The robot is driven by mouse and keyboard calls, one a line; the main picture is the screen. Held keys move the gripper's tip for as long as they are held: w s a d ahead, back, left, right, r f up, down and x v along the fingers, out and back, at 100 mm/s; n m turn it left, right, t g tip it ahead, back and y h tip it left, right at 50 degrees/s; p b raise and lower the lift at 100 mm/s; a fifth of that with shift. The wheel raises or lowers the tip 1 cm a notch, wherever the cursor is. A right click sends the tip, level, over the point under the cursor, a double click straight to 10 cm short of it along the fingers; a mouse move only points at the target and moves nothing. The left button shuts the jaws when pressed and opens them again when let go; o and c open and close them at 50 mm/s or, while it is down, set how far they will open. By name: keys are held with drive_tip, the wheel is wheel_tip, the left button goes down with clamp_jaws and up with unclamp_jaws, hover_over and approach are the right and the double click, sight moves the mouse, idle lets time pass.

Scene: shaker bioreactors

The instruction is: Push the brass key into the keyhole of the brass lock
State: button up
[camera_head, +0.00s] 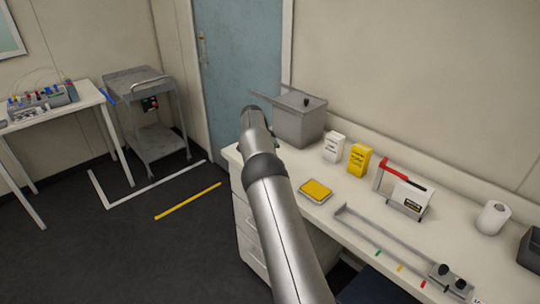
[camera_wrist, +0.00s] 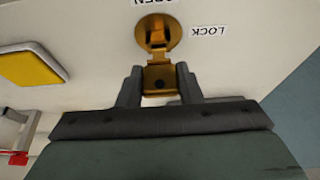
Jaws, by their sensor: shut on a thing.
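In the wrist view, my gripper (camera_wrist: 160,80) is shut on the brass key (camera_wrist: 158,86), with one grey finger on each side of its flat, holed head. The key points up the picture toward the brass lock (camera_wrist: 160,28), a round plate on a white surface. The key's narrow part overlaps the lock's lower edge near the dark keyhole area. I cannot tell how far its tip is in, if at all. The labels LOCK (camera_wrist: 208,30) and OPEN (camera_wrist: 156,2) appear upside down beside the plate. In the head view, my arm hides the lock and key.
A yellow-topped pad (camera_head: 316,190) lies on the white bench; it also shows in the wrist view (camera_wrist: 30,68). A grey lidded box (camera_head: 298,122), white carton (camera_head: 334,147), yellow carton (camera_head: 359,159) and red-handled device (camera_head: 410,196) stand along the bench.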

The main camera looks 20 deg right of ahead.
drive_tip(key=shift+f+b, duration=0.75)
drive_tip(key=shift+f, duration=0.5)
idle(1.8)
drive_tip(key=o, duration=1.1)
drive_tip(key=b+v, duration=0.2)
drive_tip(key=v, duration=1.5)
drive_tip(key=shift+r, duration=0.25)
drive_tip(key=shift+s+d, duration=0.1)
